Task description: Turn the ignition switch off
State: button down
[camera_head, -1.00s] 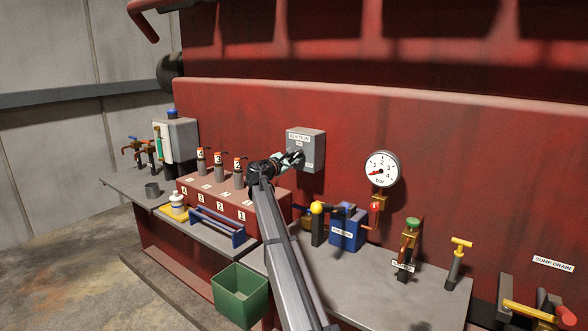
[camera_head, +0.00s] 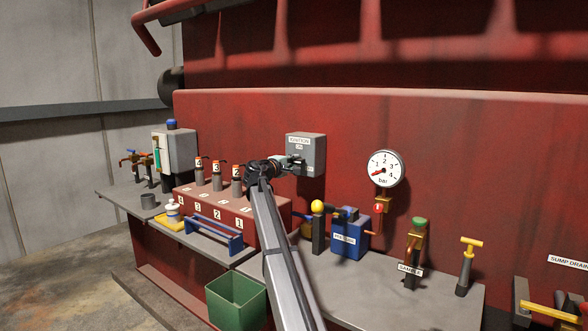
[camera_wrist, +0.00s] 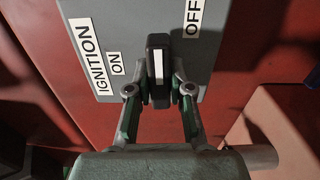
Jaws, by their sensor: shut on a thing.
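The grey ignition box (camera_head: 312,146) is mounted on the red engine wall, with an IGNITION label on top. In the wrist view, the box (camera_wrist: 215,38) fills the upper middle, with ON at left and OFF at upper right. The black switch knob (camera_wrist: 158,68) has a white stripe. Its long axis runs up and down in that view, pointing between the two labels. My gripper (camera_wrist: 159,92) is shut on the knob, one finger on each side. In the head view, my gripper (camera_head: 291,162) partly covers the lower left of the box and hides the knob.
A pressure gauge (camera_head: 384,169) is on the wall to the right. Below are a blue box (camera_head: 348,236), a yellow-topped lever (camera_head: 318,220) and a green-topped valve (camera_head: 417,236). A red block (camera_head: 215,212) with upright cylinders stands left of my arm. A green bin (camera_head: 236,302) is low in front.

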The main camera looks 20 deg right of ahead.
jog(key=shift+m, duration=0.4)
jog(key=c, duration=1)
grip_release()
jog(key=shift+c, duration=0.2)
jog(key=shift+s, duration=0.1)
jog(key=v, duration=1.2)
